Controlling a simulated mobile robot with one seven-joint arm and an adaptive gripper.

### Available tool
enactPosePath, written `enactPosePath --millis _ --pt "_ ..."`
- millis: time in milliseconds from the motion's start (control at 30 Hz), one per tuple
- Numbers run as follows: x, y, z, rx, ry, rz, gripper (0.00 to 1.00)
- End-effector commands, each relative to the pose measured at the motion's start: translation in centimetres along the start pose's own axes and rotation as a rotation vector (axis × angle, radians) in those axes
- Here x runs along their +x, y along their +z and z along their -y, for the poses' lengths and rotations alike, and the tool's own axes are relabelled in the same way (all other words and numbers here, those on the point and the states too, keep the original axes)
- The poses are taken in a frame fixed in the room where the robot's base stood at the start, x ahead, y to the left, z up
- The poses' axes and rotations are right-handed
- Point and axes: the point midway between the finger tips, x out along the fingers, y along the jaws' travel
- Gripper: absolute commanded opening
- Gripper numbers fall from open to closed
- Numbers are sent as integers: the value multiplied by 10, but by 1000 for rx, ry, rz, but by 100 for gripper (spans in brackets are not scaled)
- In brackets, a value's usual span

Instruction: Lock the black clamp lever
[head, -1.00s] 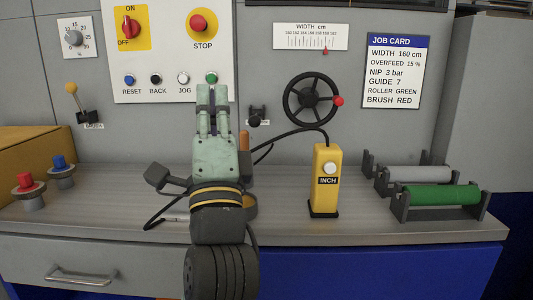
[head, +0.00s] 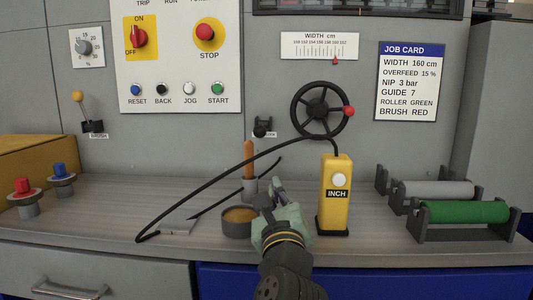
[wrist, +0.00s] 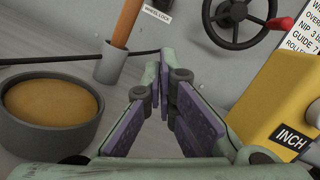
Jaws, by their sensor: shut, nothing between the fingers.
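The black clamp lever (head: 261,127) is a small dark piece on the grey wall, left of the black handwheel (head: 319,110), with a small label beside it. It is too small to tell its exact position. In the wrist view the label reading WHEEL LOCK (wrist: 157,12) shows at the top; the lever itself is out of that view. My gripper (head: 275,186) is low over the bench, between the round pot and the yellow INCH box, below and apart from the lever. In the wrist view its fingers (wrist: 164,80) are closed together with nothing between them.
A pot of brown stuff (head: 238,232) and a holder with an orange-handled tool (head: 249,160) stand left of my gripper. The yellow INCH box (head: 334,200) stands right, its black cable (head: 190,190) looping left. Rollers (head: 463,212) sit further right.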

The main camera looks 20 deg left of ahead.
Motion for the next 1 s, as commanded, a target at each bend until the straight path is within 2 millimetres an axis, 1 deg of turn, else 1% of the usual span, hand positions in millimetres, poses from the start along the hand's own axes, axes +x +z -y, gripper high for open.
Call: enactPosePath --millis 167,500,800,833,900,1000 --pt "8 5 -2 0 8 -4 0" --pt "21 5 -4 1 12 -8 0" --pt "25 7 3 -6 3 -2 0" --pt "28 6 3 -5 2 -2 0" --pt "46 4 2 2 2 -1 0" --pt "69 4 2 0 1 -2 0"
